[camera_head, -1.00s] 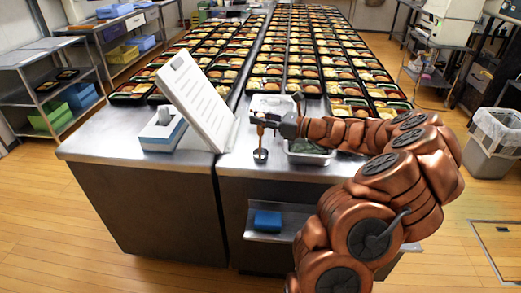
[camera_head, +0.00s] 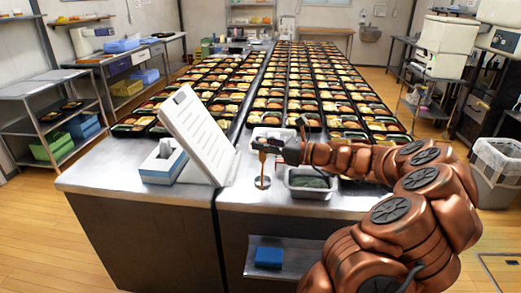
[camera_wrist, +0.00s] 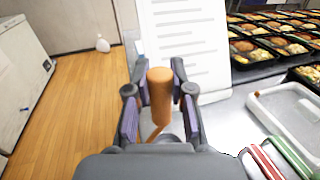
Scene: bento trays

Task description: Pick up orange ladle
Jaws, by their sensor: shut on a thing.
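The orange ladle (camera_wrist: 160,98) shows between my fingers in the wrist view, with its thick handle end toward the camera. In the head view the ladle (camera_head: 262,160) hangs about upright at the near end of the steel counter. My gripper (camera_head: 266,143) is shut on its handle from the right side. A small round cup shape (camera_head: 262,183) shows at the ladle's lower end. I cannot tell whether it touches the counter. In the wrist view my gripper (camera_wrist: 160,90) has a purple-padded finger on each side of the handle, and my gripper's body hides the ladle's lower part.
A white tilted board (camera_head: 200,135) stands close to the left, beside a tissue box (camera_head: 162,163). A metal container (camera_head: 311,184) with dark green contents is close to the right. A white tray (camera_head: 272,134) lies behind. Many bento trays (camera_head: 318,85) fill the counter beyond.

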